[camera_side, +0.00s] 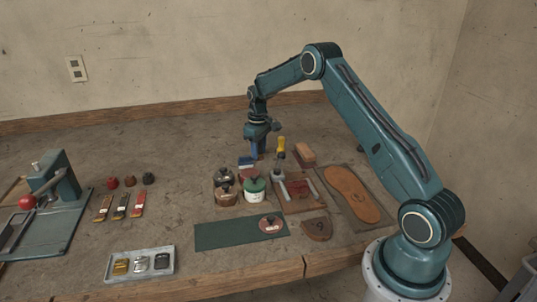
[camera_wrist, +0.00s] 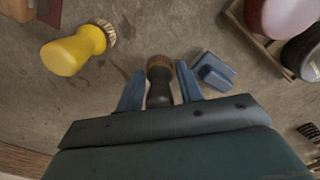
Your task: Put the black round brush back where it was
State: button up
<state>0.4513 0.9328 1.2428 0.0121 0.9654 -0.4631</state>
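The black round brush shows in the wrist view (camera_wrist: 159,88) with its dark handle toward the camera and its brown bristle end away from it. My gripper (camera_wrist: 161,72) has one blue finger on each side of the brush. A narrow gap seems to show on either side of the handle, so the fingers look open around it. In the side view my gripper (camera_side: 258,152) is low over the table behind the jars. The brush cannot be made out there, and its contact with the table is hidden.
A blue block (camera_wrist: 213,71) lies close to the right finger. Jars (camera_side: 227,190), a green-lidded pot (camera_side: 254,193) and a sole (camera_side: 352,193) are nearby. A green mat (camera_side: 220,235) lies in front.

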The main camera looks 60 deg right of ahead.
jog(key=shift+r, duration=0.15)
notch_tip(320, 180, up, 12)
jog(key=shift+r, duration=0.1)
dwell(0.7)
dwell(0.4)
jog(key=shift+a+r, duration=0.35)
jog(key=s+a+r+t, duration=0.3)
jog(key=s+a+r, duration=1.1)
jog(key=a+r, duration=0.15)
jog(key=s+a+f+t, duration=0.1)
jog(key=s+a, duration=0.3)
jog(key=s, duration=0.6)
jog(key=s+a+f+t, duration=0.1)
jog(key=s+a+f, duration=0.2)
jog(key=s, duration=0.8)
jog(key=a, duration=0.2)
jog(key=shift+a+f+t, duration=0.15)
jog(key=shift+a+t, duration=0.15)
